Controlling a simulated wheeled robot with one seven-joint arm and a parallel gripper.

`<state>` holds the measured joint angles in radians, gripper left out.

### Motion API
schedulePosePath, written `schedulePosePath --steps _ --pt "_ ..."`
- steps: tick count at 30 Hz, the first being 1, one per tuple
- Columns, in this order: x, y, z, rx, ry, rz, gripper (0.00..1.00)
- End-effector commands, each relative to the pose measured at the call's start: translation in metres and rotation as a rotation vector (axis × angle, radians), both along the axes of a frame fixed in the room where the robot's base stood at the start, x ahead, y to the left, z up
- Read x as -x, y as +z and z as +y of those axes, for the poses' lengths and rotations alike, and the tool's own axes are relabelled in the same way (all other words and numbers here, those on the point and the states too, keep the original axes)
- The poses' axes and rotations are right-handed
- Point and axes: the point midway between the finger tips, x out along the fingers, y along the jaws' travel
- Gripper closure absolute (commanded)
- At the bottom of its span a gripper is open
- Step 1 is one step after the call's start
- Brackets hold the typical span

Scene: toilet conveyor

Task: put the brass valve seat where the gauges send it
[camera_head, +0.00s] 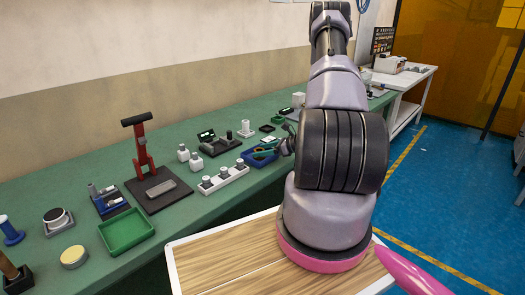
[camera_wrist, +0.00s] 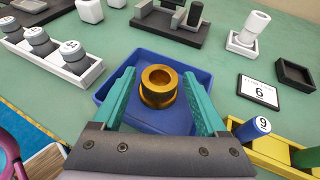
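The brass valve seat (camera_wrist: 158,86), a stepped gold ring with a central hole, sits in the blue tray (camera_wrist: 188,61) in the wrist view. My gripper (camera_wrist: 162,88) has teal fingers spread on either side of the ring, with a gap visible at both sides. A dark block-like fixture (camera_wrist: 165,20) stands beyond the tray. A card (camera_wrist: 259,91) reading 6 lies to its right. Which things are the gauges is not clear.
A white rack (camera_wrist: 66,68) with several numbered grey-topped plugs is left of the tray. A yellow rack (camera_wrist: 276,152) holds a blue cylinder (camera_wrist: 252,129) marked 9. A black tray (camera_wrist: 296,74) is empty. A green tray (camera_head: 127,229) and red press (camera_head: 142,150) stand further left.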

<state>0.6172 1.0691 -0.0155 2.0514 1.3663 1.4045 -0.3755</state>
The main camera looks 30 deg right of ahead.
Motion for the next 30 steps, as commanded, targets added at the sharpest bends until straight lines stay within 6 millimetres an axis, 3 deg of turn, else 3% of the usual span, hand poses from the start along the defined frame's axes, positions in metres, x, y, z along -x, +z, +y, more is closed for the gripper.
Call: schedulePosePath --steps 13,30 --pt "0.004 0.006 -0.005 0.001 -0.002 0.000 0.17" --pt "0.075 0.046 -0.070 0.001 -0.002 -0.001 0.17"
